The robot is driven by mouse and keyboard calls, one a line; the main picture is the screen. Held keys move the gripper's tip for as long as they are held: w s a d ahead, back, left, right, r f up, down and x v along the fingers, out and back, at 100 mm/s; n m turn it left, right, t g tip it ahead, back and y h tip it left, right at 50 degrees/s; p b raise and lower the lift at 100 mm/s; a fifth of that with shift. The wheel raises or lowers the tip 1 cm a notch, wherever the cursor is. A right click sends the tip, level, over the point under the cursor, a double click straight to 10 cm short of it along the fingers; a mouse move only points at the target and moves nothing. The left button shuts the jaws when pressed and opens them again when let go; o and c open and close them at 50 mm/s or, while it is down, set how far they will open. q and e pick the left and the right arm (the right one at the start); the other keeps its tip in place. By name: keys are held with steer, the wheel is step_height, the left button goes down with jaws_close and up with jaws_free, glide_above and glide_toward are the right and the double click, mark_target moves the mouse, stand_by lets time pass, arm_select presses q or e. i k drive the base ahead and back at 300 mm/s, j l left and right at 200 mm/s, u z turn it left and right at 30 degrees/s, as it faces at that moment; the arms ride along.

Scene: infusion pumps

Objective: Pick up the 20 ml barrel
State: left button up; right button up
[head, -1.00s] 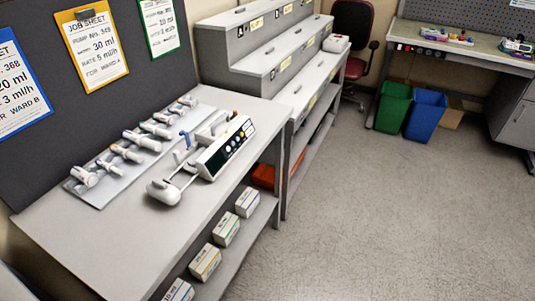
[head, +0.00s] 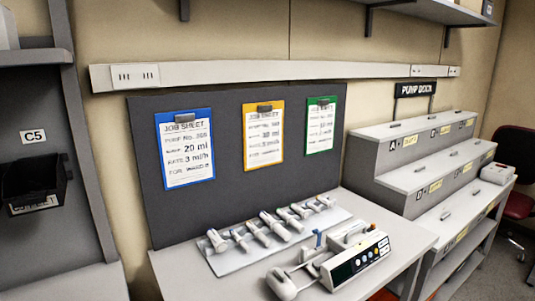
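Several syringe barrels lie in a row on a light grey tray (head: 228,265) on the workbench in the head view. The nearest, a wide pale barrel (head: 217,242), is at the left end. A large barrel (head: 275,225) lies near the middle of the row. The size markings are too small to read, so I cannot tell which one is the 20 ml barrel. A blue-framed job sheet (head: 187,148) on the board behind reads 20 ml. Neither of my grippers is in view.
A white infusion pump (head: 355,262) lies in front of the tray. Yellow (head: 263,135) and green (head: 320,126) job sheets hang on the dark board. A stepped pump dock (head: 410,180) stands at right. A shelf unit with a black bin (head: 35,185) stands at left.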

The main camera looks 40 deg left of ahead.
mark_target(249, 224)
steer(key=u, duration=1.9)
steer(key=l+u, duration=0.7)
steer(key=u, duration=0.15)
steer(key=k+l+u, duration=0.1)
steer(key=l, duration=0.25)
steer(key=l+u, duration=0.1)
steer(key=l, duration=0.25)
steer(key=k+l+u, duration=0.15)
steer(key=l, duration=0.2)
steer(key=k+l+u, duration=0.1)
steer(key=l, duration=0.25)
steer(key=k+l+u, duration=0.1)
steer(key=k+l, duration=0.15)
steer(key=l, duration=0.2)
steer(key=k+l, duration=0.15)
steer(key=l, duration=0.2)
steer(key=k+l, duration=0.15)
steer(key=l, duration=0.6)
steer(key=k+l, duration=0.1)
steer(key=l, duration=0.35)
steer(key=u, duration=0.05)
